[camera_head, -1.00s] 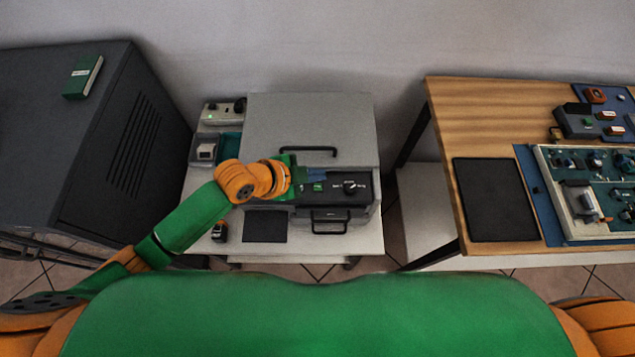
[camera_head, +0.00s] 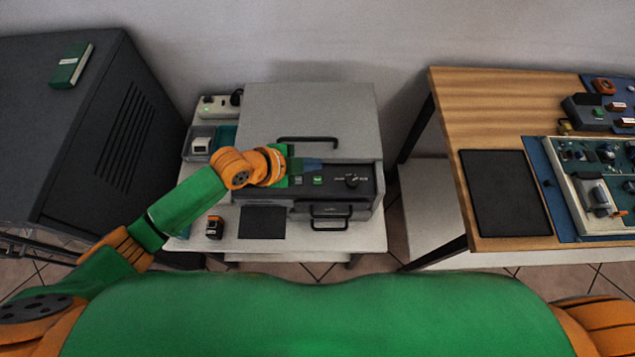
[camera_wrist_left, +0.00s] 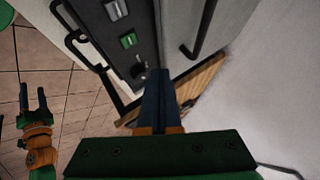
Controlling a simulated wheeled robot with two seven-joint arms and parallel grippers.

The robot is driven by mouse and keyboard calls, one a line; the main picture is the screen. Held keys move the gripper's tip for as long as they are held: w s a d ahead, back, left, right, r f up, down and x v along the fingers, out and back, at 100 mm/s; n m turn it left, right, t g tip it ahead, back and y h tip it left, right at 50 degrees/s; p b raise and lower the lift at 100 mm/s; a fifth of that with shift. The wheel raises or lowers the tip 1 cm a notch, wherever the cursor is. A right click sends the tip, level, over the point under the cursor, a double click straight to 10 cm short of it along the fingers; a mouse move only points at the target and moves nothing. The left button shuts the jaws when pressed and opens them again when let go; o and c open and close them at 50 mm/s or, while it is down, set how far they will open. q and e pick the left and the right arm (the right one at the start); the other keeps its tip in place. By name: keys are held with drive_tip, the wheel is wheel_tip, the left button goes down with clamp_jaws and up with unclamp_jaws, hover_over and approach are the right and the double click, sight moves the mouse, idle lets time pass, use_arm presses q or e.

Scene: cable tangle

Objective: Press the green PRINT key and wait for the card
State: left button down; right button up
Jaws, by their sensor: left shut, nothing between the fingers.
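The grey machine (camera_head: 310,120) stands on a white table and has a dark front panel. The green PRINT key (camera_head: 318,180) is on that panel, between a grey key (camera_head: 298,180) and a black knob (camera_head: 352,181). My left gripper (camera_head: 313,164) is shut and empty, its blue fingers just behind the key row, pointing right. In the left wrist view the green key (camera_wrist_left: 129,40) is clear of the fingers (camera_wrist_left: 158,75), with a gap in the picture. No card shows. My right gripper (camera_wrist_left: 33,100) appears only in the left wrist view, with its fingers apart.
A handle (camera_head: 308,140) crosses the machine's top and another (camera_head: 330,222) sticks out below the panel. A black pad (camera_head: 263,222) and a small orange-black device (camera_head: 214,228) lie in front. A dark cabinet (camera_head: 70,140) stands left, a wooden table (camera_head: 495,90) right.

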use_arm(q)
drive_tip(key=b, duration=0.3)
hover_over(313, 182)
wheel_tip(313, 182, down, 4)
drive_tip(key=shift+f, duration=0.35)
use_arm(e)
wheel_tip(313, 182, down, 4)
drive_tip(key=shift+f, duration=0.1)
idle(1.1)
use_arm(q)
drive_tip(key=shift+f+b, duration=0.3)
drive_tip(key=shift+f, duration=0.1)
use_arm(e)
drive_tip(key=shift+f, duration=0.25)
use_arm(q)
drive_tip(key=shift+s+f+b, duration=0.1)
drive_tip(key=shift+f+b, duration=0.2)
drive_tip(key=shift+f, duration=0.1)
use_arm(e)
drive_tip(key=shift+f, duration=0.3)
use_arm(q)
drive_tip(key=shift+r, duration=0.1)
use_arm(e)
drive_tip(key=shift+r, duration=0.1)
use_arm(q)
drive_tip(key=shift+r+p, duration=0.7)
drive_tip(key=shift+p, duration=0.15)
use_arm(e)
drive_tip(key=shift+r, duration=0.7)
